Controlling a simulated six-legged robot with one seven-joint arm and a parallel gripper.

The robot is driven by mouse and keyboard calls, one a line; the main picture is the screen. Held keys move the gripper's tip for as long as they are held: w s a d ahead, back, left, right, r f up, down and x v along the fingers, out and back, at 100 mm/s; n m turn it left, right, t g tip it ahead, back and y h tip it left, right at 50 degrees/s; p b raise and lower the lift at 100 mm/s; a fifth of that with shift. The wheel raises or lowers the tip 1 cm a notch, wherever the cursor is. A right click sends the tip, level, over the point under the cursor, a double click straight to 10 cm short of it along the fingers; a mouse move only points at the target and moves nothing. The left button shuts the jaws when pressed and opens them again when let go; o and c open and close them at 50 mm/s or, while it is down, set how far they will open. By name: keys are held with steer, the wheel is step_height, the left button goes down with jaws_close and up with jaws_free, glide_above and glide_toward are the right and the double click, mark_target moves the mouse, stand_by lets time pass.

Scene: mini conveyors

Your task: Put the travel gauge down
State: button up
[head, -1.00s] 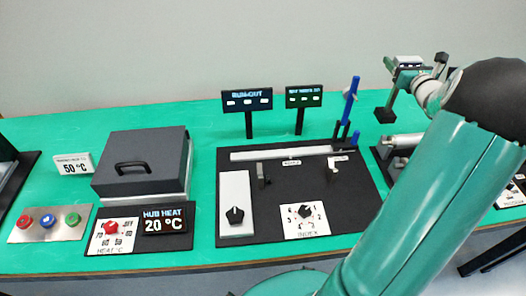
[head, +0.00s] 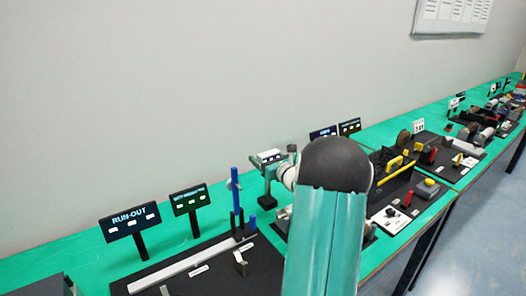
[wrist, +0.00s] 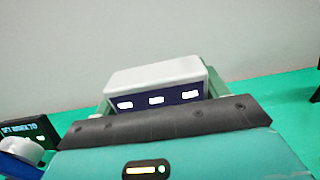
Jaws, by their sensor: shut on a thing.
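The travel gauge (head: 270,155) appears to be the small white-topped box with a dark display face. It is at my gripper (head: 272,170) in the head view, left of my dark, rounded arm joint, raised above the bench. My gripper is shut on it. In the wrist view the gauge (wrist: 156,82) spans the middle, with several lit white marks on its display. A green upright and a dark block hang below it in the head view; the block looks clear of the bench. The fingertips' contact is hidden.
A blue post (head: 235,192) stands just left of the gauge, beside a RUN-OUT sign (head: 130,219) and a second sign (head: 188,198). A pale rail (head: 180,266) lies on a black plate. Yellow-handled equipment (head: 394,172) crowds the right. Green bench top shows behind the signs.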

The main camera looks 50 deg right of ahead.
steer(key=shift+s+d+f, duration=0.1)
steer(key=shift+s+f, duration=0.05)
steer(key=shift+f, duration=1.75)
steer(key=o, duration=1.6)
steer(key=shift+f, duration=0.2)
steer(key=o, duration=0.4)
steer(key=shift+r, duration=0.1)
